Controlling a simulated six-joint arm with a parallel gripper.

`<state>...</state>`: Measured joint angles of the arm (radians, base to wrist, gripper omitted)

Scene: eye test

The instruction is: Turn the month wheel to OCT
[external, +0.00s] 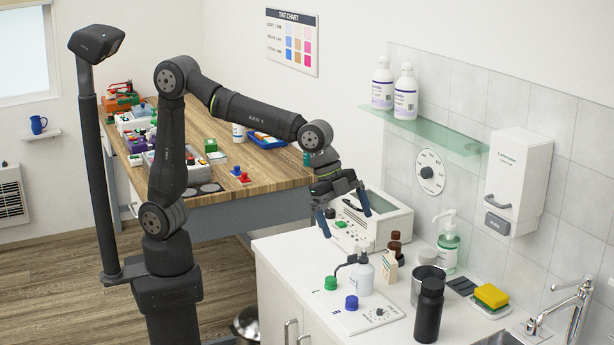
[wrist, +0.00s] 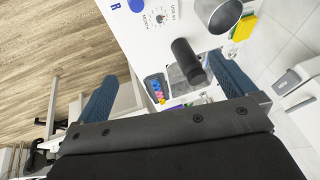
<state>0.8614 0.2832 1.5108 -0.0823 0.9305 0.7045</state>
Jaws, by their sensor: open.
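The month wheel (external: 379,312) is a small dial with a dark centre on a white plate (external: 350,322) on the counter. In the wrist view the wheel (wrist: 160,18) shows near the top edge, beside printing that reads MONTH and USE BY. Its marks are too small to read, so I cannot tell which month it is set to. My gripper (external: 346,213) is open and empty, in the air above the counter, up and to the left of the wheel and apart from it. Its two blue fingers also show in the wrist view (wrist: 168,92), spread wide.
A blue cap (external: 351,302), a green cap (external: 330,284) and a pump bottle (external: 363,277) stand left of the wheel. A black bottle (external: 428,312) and a steel cup (external: 425,285) stand to its right. A round dial (external: 430,172) is on the wall.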

